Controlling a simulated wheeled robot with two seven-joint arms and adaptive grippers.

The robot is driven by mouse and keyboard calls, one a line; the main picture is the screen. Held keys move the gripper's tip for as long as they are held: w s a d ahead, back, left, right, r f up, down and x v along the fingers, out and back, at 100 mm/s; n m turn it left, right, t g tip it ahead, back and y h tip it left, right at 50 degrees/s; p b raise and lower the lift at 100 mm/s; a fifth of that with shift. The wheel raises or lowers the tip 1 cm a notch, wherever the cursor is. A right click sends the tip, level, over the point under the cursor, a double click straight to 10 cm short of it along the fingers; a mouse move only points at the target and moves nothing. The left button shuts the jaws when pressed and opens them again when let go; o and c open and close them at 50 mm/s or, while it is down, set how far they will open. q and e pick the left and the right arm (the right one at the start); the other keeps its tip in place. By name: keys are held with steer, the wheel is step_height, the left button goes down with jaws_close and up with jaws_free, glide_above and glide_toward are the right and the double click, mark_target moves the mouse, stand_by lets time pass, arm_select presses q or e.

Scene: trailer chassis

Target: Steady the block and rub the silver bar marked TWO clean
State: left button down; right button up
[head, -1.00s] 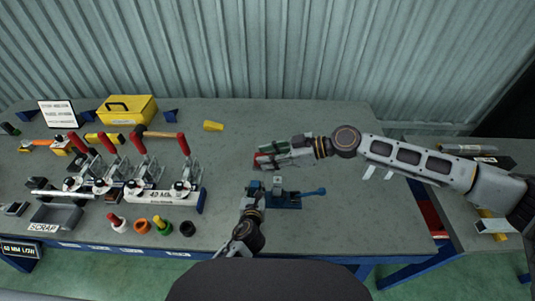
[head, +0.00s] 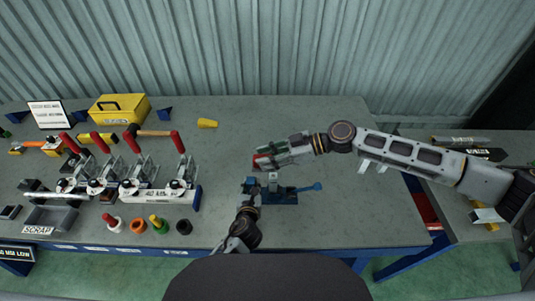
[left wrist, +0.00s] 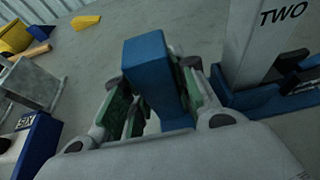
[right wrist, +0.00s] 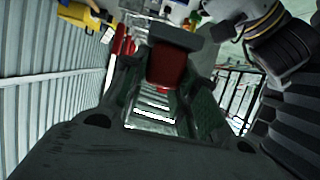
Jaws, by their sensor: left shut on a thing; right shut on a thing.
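The silver bar marked TWO (left wrist: 265,40) stands upright in a blue block (left wrist: 252,98) in the left wrist view. In the head view the bar (head: 272,182) and block (head: 282,198) are near the bench's front edge, with a blue handle on the right. My left gripper (head: 252,190) is shut on a blue upright part (left wrist: 155,75) beside the bar. My right gripper (head: 270,158) is shut on a red pad with a grey top (right wrist: 167,66). It holds the pad (head: 262,161) just behind and above the bar, seemingly apart from it.
A row of red-handled clamps (head: 150,188) stands at the left, with a grey scrap tray (head: 52,217) in front. Several small bottles and rings (head: 138,226) are left of my left gripper. A yellow toolbox (head: 120,109) is at the back. The bench behind my right gripper is clear.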

steer(key=shift+f, duration=2.7)
steer(key=shift+d+f, duration=0.55)
steer(key=shift+f, duration=0.05)
jaws_close()
arm_select(q)
steer(key=shift+r, duration=0.1)
arm_select(e)
steer(key=d, duration=0.3)
steer(key=shift+s+a, duration=0.1)
steer(key=shift+a, duration=1.4)
steer(key=shift+a+r, duration=0.15)
steer(key=shift+r, duration=1.2)
steer(key=shift+a+r, duration=0.2)
steer(key=shift+r, duration=1.15)
steer(key=shift+a+r, duration=0.15)
steer(key=shift+r, duration=1.2)
